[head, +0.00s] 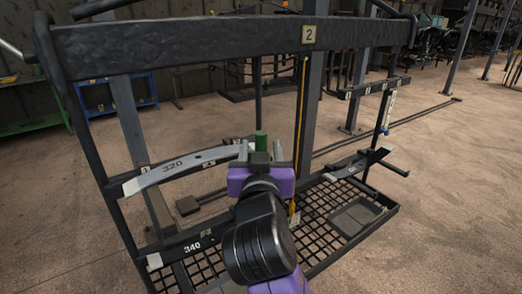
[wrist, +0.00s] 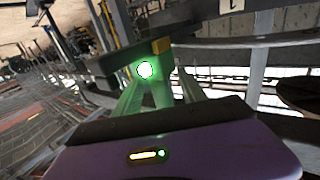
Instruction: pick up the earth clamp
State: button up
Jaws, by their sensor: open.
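My gripper (head: 261,150) is purple with grey fingers and reaches into the rack from the front. Its fingers are apart. A short green cylinder (head: 261,137) stands upright in line with the gap between the fingertips in the head view. In the wrist view a bright green round spot (wrist: 145,69) shows ahead of the fingers, with a dark bar and a small yellow block (wrist: 161,45) beside it. I cannot tell for sure which of these is the earth clamp. My arm hides the area below the gripper.
The black rack's top bar (head: 190,42) carries a plate marked 2. A curved grey spring leaf (head: 180,167) marked 320 is left of my gripper. A yellow rod (head: 300,120) stands close on the right. A mesh shelf (head: 330,195) lies below, with a flat tray (head: 355,215).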

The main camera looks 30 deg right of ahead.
aim_at(261, 142)
jog(key=shift+x, duration=1.55)
jog(key=shift+c, duration=0.2)
grip_shut()
jog(key=shift+s+r, duration=0.1)
